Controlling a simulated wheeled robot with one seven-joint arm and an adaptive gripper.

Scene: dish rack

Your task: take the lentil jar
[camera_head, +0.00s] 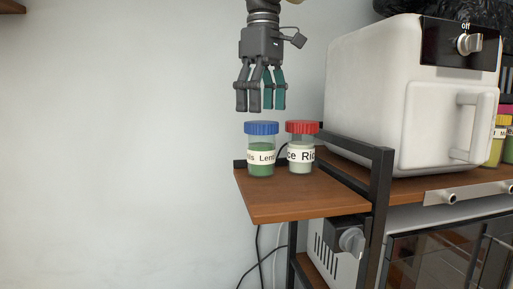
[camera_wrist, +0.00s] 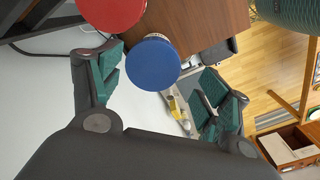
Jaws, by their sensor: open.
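The lentil jar (camera_head: 262,158) has a blue lid, green contents and a label reading "Lent". It stands upright on the small wooden side shelf (camera_head: 300,203). In the wrist view its blue lid (camera_wrist: 153,64) lies between the fingers, toward the far side. A second jar, with a red lid and a label reading "Rice" (camera_head: 301,155), stands close on its right; its red lid (camera_wrist: 110,8) also shows in the wrist view. My gripper (camera_head: 261,106) points down, open and empty, directly above the lentil jar with a small gap to the lid.
A white air fryer (camera_head: 405,95) stands on the higher shelf to the right. A black metal frame post (camera_head: 380,190) rises at the shelf's right edge. More jars (camera_head: 497,142) stand at the far right. The space left of the shelf is free.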

